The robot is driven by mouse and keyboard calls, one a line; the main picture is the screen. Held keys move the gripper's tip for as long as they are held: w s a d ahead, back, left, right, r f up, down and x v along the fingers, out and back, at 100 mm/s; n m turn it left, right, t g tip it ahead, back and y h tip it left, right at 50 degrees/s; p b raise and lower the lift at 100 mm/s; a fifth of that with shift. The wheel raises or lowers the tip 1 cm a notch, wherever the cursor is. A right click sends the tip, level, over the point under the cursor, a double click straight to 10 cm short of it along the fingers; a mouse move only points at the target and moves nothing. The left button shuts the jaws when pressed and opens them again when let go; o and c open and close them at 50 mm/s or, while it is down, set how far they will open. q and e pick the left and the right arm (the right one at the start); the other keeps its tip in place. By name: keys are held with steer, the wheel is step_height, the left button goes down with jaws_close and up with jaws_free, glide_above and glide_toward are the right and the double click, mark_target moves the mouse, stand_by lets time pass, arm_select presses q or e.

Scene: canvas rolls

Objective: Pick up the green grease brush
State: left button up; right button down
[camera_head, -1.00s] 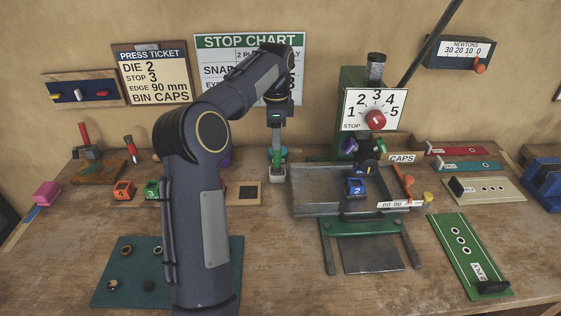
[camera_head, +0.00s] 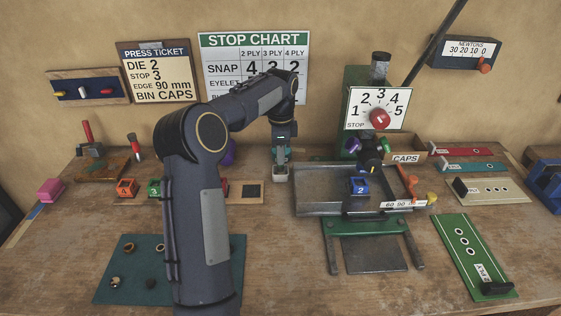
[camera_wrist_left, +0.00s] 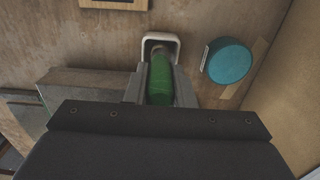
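The green grease brush (camera_wrist_left: 160,80) stands in a small white holder (camera_wrist_left: 161,42) in the left wrist view. In the head view the white holder (camera_head: 280,174) sits on the bench left of the grey tray. My left gripper (camera_head: 281,154) points down just above the holder and hides most of the brush. In the wrist view its two grey fingers (camera_wrist_left: 160,88) lie on either side of the green handle, very close to it. Whether they press on it cannot be made out. My right gripper is not in view.
A teal round object (camera_wrist_left: 229,60) stands close beside the holder in the wrist view. The grey tray (camera_head: 312,190) of the press is just to the right. A small board with a black square (camera_head: 253,191) lies in front. The bench front is partly clear.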

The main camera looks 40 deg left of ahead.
arm_select(q)
jaws_close()
steer(key=s+d+r, duration=0.2)
steer(key=d+r, duration=0.4)
steer(key=s+d+r+b, duration=0.1)
steer(key=s+d+r, duration=0.2)
steer(key=d+r, duration=0.4)
steer(key=shift+s, duration=0.35)
